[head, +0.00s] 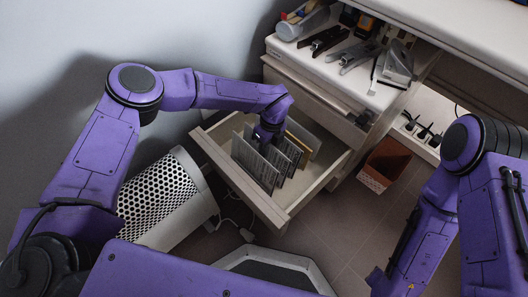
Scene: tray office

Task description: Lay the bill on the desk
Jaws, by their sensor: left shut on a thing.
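Several grey and white upright sheets with print (254,164) stand in an open drawer (236,186). A tan one (302,138) stands at their right. My left gripper (264,140) reaches down into the drawer and is shut on one of these sheets, at its upper edge. I cannot tell which sheet is the bill, and the fingertips are largely hidden by the wrist and sheets. The white desk top (480,22) is at the upper right. My right arm hangs at the right; its gripper is out of view.
The white cabinet top (325,72) above the drawer holds staplers (325,40), a tape dispenser (394,66) and other small items.

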